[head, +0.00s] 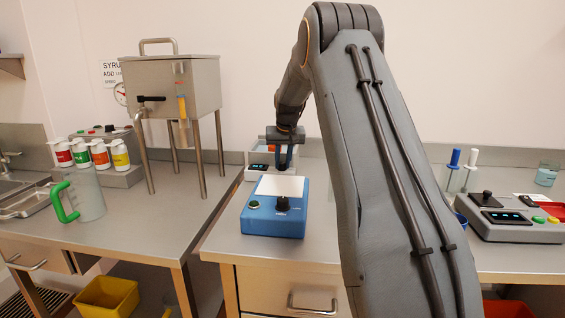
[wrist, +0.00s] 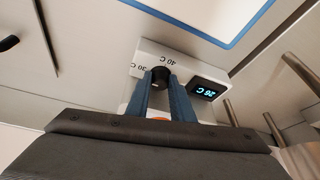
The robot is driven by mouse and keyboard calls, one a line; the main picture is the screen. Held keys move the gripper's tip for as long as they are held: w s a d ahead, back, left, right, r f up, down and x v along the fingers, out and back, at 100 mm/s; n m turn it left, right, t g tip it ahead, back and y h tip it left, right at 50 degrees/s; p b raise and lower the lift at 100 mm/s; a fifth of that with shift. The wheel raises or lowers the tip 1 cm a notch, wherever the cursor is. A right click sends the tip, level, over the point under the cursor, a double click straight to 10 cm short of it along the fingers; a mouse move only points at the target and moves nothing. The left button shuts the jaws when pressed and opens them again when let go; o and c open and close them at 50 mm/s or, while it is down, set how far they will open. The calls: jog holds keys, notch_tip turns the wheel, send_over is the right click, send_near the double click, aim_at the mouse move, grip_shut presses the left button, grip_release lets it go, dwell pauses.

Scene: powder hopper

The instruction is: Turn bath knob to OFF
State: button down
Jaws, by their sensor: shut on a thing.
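The bath is a white box (head: 257,172) on the right-hand bench, partly behind a blue device in the head view. In the wrist view its control panel (wrist: 190,62) carries a black knob (wrist: 160,73). The labels "30 C" and "40 C" show upside down beside the knob, and a dark display (wrist: 206,89) reads 26 C. I cannot make out an OFF mark or where the knob points. My gripper (head: 285,163) reaches down at the bath. Its blue fingers (wrist: 161,84) are shut on the knob, one on each side.
The blue device (head: 273,222), with a white top and its own black knob, stands just in front of the bath. A steel hopper (head: 170,85) on legs stands to the left. A grey console (head: 510,218) is at the right. Some bare bench lies left of the blue device.

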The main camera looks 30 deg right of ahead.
jog(key=shift+d+n+y+p, duration=0.15)
jog(key=shift+n+y, duration=0.15)
jog(key=shift+n, duration=0.45)
jog(key=shift+n+y+p, duration=0.15)
jog(key=shift+n+y, duration=0.15)
jog(key=shift+n, duration=0.45)
jog(key=c, duration=1.6)
grip_release()
jog(key=shift+o, duration=0.2)
jog(key=shift+m, duration=0.3)
